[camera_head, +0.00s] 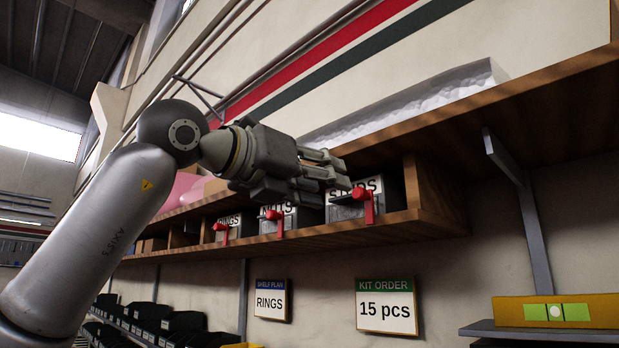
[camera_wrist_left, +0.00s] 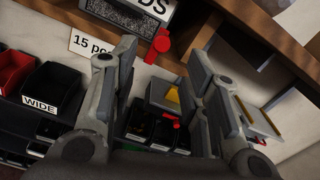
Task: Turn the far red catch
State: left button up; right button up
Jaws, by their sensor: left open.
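Three red catches show in the head view, on the fronts of labelled bins on a wooden shelf. The far catch (camera_head: 221,230) is on the RINGS bin (camera_head: 231,220), the middle catch (camera_head: 273,217) on the NUTS bin (camera_head: 304,217), and the near catch (camera_head: 363,203) on the STUDS bin (camera_head: 341,212). My left gripper (camera_head: 342,172) is open and empty, in front of the STUDS bin and partly covering its label. In the left wrist view, a red catch (camera_wrist_left: 158,46) shows beyond and between the spread fingers (camera_wrist_left: 163,62), below a bin label ending in "DS". My right gripper is out of view.
The wooden shelf (camera_head: 437,222) runs along the wall, with a higher board above. A SHELF PLAN sign (camera_head: 271,300) reading RINGS and a KIT ORDER sign (camera_head: 386,307) reading 15 pcs hang below. Dark bins (camera_head: 172,322) stand lower left.

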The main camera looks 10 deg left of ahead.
pick_arm(q)
jog(key=shift+v, duration=1.1)
jog(key=shift+d+f, duration=0.1)
